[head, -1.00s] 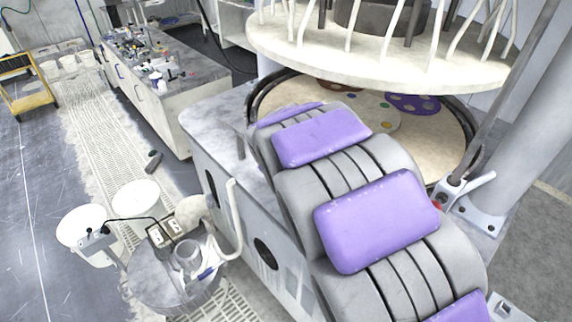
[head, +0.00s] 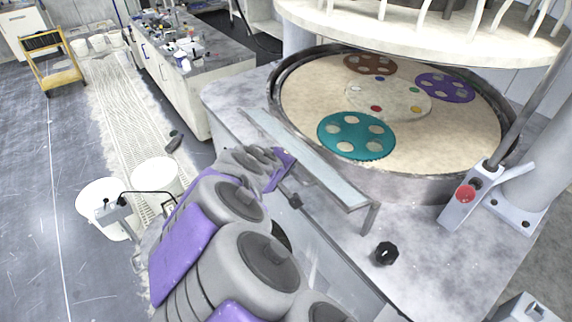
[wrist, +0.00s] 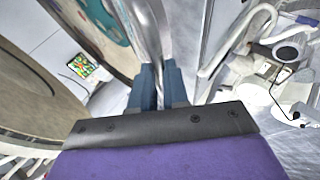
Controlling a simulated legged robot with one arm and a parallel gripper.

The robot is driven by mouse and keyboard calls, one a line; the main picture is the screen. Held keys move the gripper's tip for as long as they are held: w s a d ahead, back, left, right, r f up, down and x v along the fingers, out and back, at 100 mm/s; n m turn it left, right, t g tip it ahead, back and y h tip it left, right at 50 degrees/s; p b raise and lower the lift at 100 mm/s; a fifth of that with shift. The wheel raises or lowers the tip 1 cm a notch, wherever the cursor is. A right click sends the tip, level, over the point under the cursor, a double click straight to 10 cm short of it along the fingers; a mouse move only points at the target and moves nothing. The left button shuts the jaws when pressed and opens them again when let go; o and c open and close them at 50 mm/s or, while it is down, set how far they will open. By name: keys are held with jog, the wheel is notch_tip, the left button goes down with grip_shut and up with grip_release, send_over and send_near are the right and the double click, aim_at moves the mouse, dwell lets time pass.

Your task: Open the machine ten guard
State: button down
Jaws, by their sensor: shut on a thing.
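The guard (head: 318,168) is a long, pale see-through panel with a metal frame. It stands along the near edge of the round polishing platen (head: 300,105) in the head view. My gripper's purple body (head: 281,168) is at the guard's outer side, and its fingertips are hard to make out there. In the wrist view, the blue-grey fingers of my gripper (wrist: 158,85) are closed around the thin upright edge of the guard (wrist: 150,35). The exact contact is partly hidden.
A teal disc (head: 356,136), a brown disc (head: 370,64) and a purple disc (head: 445,87) lie on the platen. A white upper plate (head: 420,35) hangs above. A black knob (head: 386,253) and a red button (head: 465,194) are on the machine. White buckets (head: 103,207) stand on the floor at left.

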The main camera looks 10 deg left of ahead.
jog(key=shift+s+a+f+b, duration=0.15)
jog(key=shift+s+f+b, duration=0.15)
jog(key=shift+f, duration=0.5)
jog(key=c, duration=1.3)
grip_release()
jog(key=shift+s+a+r, duration=0.1)
jog(key=shift+s+r, duration=0.1)
jog(key=shift+o, duration=0.9)
jog(key=shift+w+f, duration=0.15)
